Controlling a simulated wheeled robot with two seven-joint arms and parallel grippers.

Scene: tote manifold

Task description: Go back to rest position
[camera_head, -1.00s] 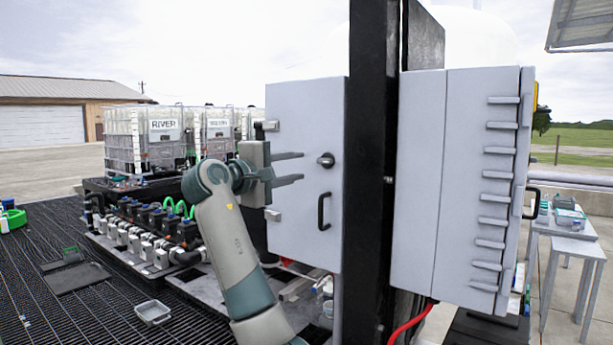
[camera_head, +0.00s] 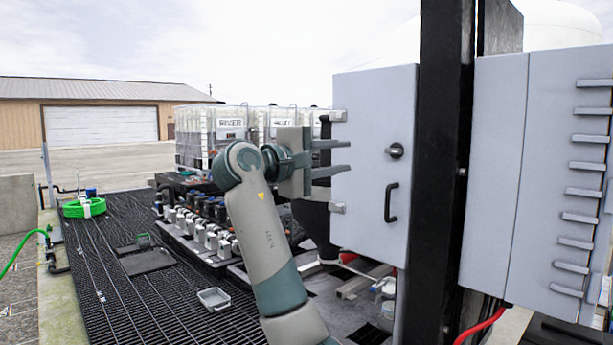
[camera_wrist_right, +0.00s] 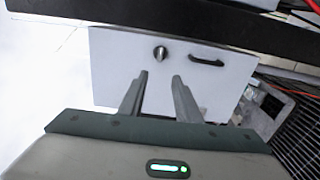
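My right gripper (camera_head: 330,158) is raised in front of the left grey cabinet door (camera_head: 365,215) in the head view, its two fingers pointing right. The fingers are apart with nothing between them. In the right wrist view my right gripper (camera_wrist_right: 160,78) also shows open and empty, its fingers reaching toward the same door (camera_wrist_right: 110,60). The door's round knob (camera_wrist_right: 160,53) and black handle (camera_wrist_right: 207,61) lie beyond the fingertips. I cannot tell whether the fingers touch the door. My left gripper is not in view.
A black post (camera_head: 443,170) stands between that door and a second grey cabinet (camera_head: 497,180). A manifold of valves (camera_head: 200,230) and caged totes (camera_head: 222,130) stand behind my arm. A small grey tray (camera_head: 213,298) lies on the dark grating (camera_head: 110,270), which is mostly clear at left.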

